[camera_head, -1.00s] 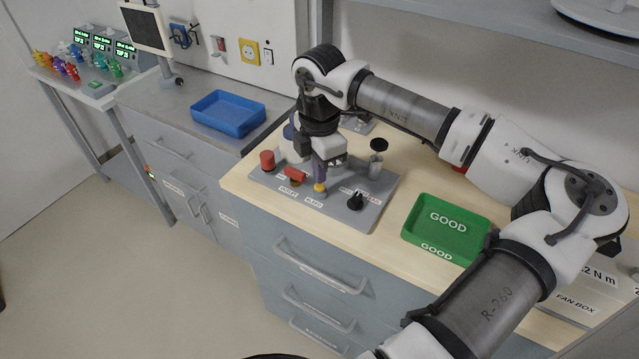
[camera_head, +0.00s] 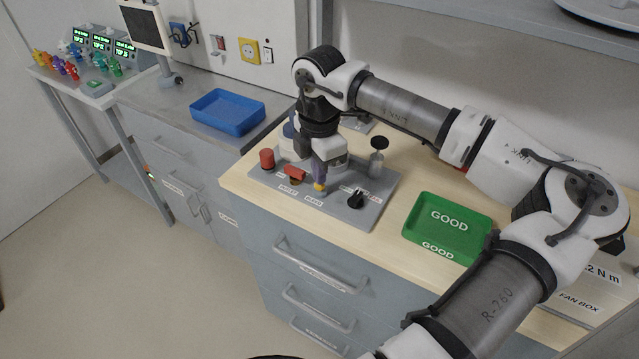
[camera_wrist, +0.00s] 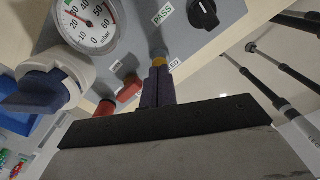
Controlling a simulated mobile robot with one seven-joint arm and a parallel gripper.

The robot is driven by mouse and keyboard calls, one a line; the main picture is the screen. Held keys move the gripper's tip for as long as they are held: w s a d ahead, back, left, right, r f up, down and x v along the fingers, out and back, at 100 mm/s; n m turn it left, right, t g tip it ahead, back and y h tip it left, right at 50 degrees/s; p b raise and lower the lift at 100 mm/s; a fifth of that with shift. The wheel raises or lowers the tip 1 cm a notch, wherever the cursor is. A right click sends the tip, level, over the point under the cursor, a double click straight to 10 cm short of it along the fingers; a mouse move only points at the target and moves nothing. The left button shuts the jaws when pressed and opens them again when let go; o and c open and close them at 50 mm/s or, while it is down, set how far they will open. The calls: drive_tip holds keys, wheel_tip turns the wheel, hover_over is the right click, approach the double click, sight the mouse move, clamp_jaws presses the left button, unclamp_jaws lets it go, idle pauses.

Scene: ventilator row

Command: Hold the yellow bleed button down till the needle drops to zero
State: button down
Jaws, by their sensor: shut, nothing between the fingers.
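The yellow bleed button (camera_head: 319,187) sits at the front of a grey panel (camera_head: 335,212), beside a label. My gripper (camera_head: 319,178) is shut and empty, pointing down with its purple fingertips right at the button. In the wrist view the shut fingertips (camera_wrist: 160,68) overlap the yellow button (camera_wrist: 160,62). I cannot tell whether they touch it or how far it is pressed. The round gauge (camera_wrist: 88,22), marked in mbar up to 60, shows in the wrist view. Its red needle points up-left near the green band, well off zero.
On the panel are a red knob (camera_head: 267,159), a red lever (camera_head: 294,173) and a black knob (camera_head: 356,199). A blue valve handle (camera_wrist: 35,92) is close left in the wrist view. A green tray (camera_head: 447,226) stands right of the panel, a blue tray (camera_head: 228,111) to the left.

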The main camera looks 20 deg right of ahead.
drive_tip(key=shift+f+b, duration=0.55)
drive_tip(key=shift+f, duration=0.1)
drive_tip(key=shift+r, duration=0.1)
idle(1.0)
drive_tip(key=shift+r+p, duration=1.4)
drive_tip(key=shift+r, duration=1.55)
